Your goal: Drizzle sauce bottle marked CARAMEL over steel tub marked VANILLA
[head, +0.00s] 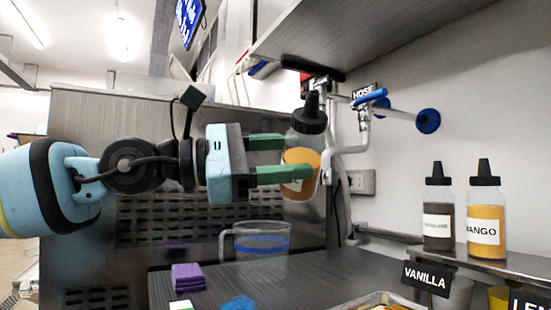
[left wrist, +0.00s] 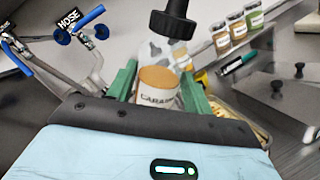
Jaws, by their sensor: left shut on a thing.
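My left gripper (head: 283,158) has green fingers and is shut on the caramel sauce bottle (head: 303,185). The bottle is clear with a black nozzle cap and orange-brown sauce in its lower part. It is held in the air, near upright, cap up. In the left wrist view the bottle (left wrist: 158,78) stands between the fingers, its label partly readable as CARAMEL. The VANILLA sign (head: 427,277) is at the lower right of the head view. A steel tub rim (head: 378,301) shows beside it, cut off by the bottom edge. My right gripper is not in view.
Two more sauce bottles, one dark (head: 438,222) and one marked MANGO (head: 486,224), stand on a ledge at right. A HOSE tap (head: 365,110) is behind the held bottle. A clear jug (head: 258,240), purple cloths (head: 187,277) and a blue cloth (head: 238,303) are on the dark counter.

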